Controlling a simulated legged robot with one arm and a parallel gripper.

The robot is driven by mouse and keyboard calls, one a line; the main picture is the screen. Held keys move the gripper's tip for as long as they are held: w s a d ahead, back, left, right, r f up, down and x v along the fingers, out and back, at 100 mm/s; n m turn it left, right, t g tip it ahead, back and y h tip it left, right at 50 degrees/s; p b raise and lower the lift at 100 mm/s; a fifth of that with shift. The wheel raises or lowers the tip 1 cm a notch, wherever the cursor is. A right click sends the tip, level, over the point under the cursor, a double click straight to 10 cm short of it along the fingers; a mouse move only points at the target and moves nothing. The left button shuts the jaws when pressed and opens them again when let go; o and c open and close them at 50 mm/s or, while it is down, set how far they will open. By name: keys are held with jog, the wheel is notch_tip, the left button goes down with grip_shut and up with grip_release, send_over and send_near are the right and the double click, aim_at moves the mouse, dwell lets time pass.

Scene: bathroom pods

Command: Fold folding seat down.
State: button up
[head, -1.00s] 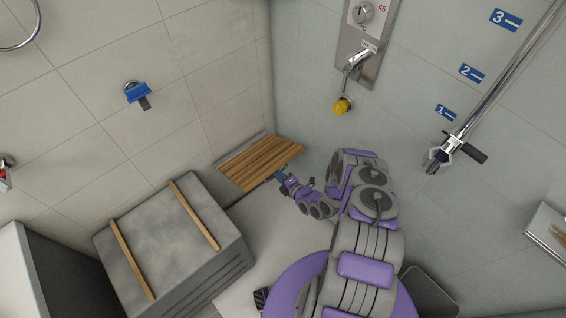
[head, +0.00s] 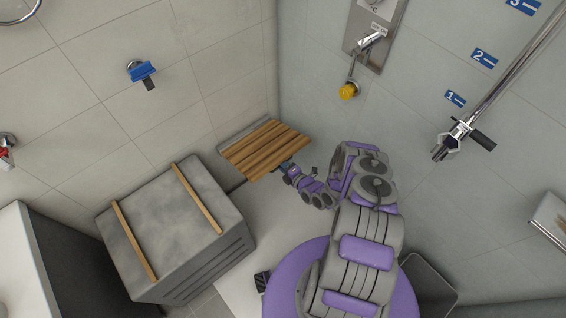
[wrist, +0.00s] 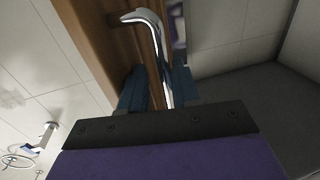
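The folding seat (head: 265,150) has brown wooden slats and hangs from the tiled wall near the corner in the head view. It stands out from the wall; its exact angle is hard to judge from above. My gripper (head: 283,168) is at the seat's free edge in the head view. In the wrist view the seat's wooden edge (wrist: 88,45) runs along the left, with a bent chrome handle (wrist: 150,25) beside it. The dark teal fingers of my gripper (wrist: 161,88) lie on both sides of the handle's bar and appear closed on it.
A grey cabinet (head: 165,235) with two wooden bars stands left of the seat. A chrome rail (head: 495,90) is farther right. Floor shows below the seat.

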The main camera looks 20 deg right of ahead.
jog(key=shift+o, duration=0.6)
jog(key=shift+r, duration=0.1)
jog(key=shift+d, duration=0.2)
jog(key=p+v, duration=0.3)
jog(key=v, duration=1.4)
jog(key=shift+s+a, duration=0.2)
jog(key=shift+s, duration=0.15)
